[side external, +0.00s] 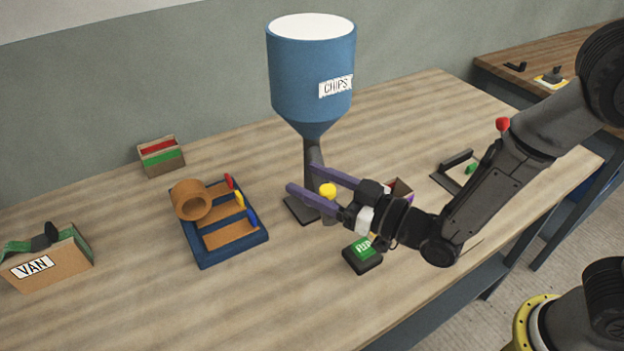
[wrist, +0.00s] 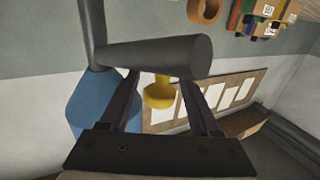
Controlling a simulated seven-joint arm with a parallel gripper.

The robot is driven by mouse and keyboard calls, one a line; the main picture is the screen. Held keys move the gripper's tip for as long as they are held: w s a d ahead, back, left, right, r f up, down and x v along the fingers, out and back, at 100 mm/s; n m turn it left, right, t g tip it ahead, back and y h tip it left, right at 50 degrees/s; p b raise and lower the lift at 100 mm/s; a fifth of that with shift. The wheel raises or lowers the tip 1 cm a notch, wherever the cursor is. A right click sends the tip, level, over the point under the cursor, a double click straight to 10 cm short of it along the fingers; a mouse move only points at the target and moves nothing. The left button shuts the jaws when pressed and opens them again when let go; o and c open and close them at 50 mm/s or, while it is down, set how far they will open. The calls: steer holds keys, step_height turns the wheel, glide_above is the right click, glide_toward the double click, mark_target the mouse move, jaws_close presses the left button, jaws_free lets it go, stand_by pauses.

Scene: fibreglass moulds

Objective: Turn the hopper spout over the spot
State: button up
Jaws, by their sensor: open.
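The blue hopper (side external: 312,85), labelled CHIPS, stands on a dark grey post above the table. Its grey spout (wrist: 160,55) crosses the wrist view in front of the fingers; in the side view it is partly hidden by my gripper. A yellow knob (side external: 328,190) sits by the spout and also shows in the wrist view (wrist: 158,93). My gripper (side external: 301,178) is open, with its purple fingers on either side of the yellow knob. I cannot tell whether they touch it. I cannot make out a marked spot on the table.
A blue tray (side external: 237,255) with a brown ring and coloured levers lies left of the hopper. A green-topped block (side external: 363,256) is below my gripper. A VAN box (side external: 50,268) stands far left, and a small box (side external: 161,157) at the back. Bare tabletop lies between them.

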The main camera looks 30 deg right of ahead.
steer(key=shift+w, duration=0.1)
jaws_close()
stand_by(0.3)
steer(key=shift+a, duration=0.1)
stand_by(1.0)
